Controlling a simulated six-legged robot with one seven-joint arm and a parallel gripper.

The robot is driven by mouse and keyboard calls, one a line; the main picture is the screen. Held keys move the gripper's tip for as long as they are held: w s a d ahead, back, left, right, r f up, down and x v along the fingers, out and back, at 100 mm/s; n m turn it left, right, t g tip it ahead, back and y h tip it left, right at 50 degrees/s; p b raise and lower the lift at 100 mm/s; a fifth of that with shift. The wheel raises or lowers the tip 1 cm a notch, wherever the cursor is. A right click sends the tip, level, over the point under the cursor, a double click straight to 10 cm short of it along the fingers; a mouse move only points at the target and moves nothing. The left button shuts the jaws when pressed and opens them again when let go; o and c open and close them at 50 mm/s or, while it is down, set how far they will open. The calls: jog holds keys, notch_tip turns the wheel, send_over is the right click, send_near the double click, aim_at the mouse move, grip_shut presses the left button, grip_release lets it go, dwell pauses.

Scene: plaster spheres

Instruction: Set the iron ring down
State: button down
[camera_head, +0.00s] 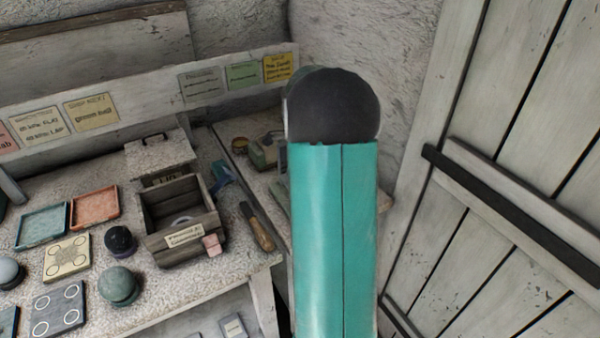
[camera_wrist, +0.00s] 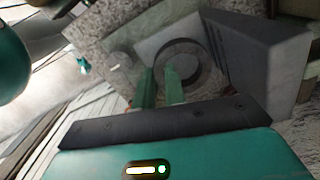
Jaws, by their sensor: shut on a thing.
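In the wrist view my gripper (camera_wrist: 159,80) has its two green fingers shut on the near edge of a dark grey round ring, the iron ring (camera_wrist: 190,52). The ring shows just beyond the fingertips, over a pale grey flat surface (camera_wrist: 150,45). I cannot tell whether the ring touches that surface. In the head view my teal arm hides my gripper and the ring.
In the wrist view a grey block (camera_wrist: 262,60) stands close right of the ring. In the head view the bench carries an open wooden box (camera_head: 183,235), a wood-handled tool (camera_head: 257,226), a teal tray (camera_head: 42,227), an orange tray (camera_head: 94,208) and several spheres. A plank door (camera_head: 500,150) stands at right.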

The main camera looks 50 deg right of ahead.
jog(key=shift+f, duration=0.7)
jog(key=c, duration=1.4)
grip_release()
jog(key=shift+o, duration=0.2)
jog(key=shift+r, duration=2)
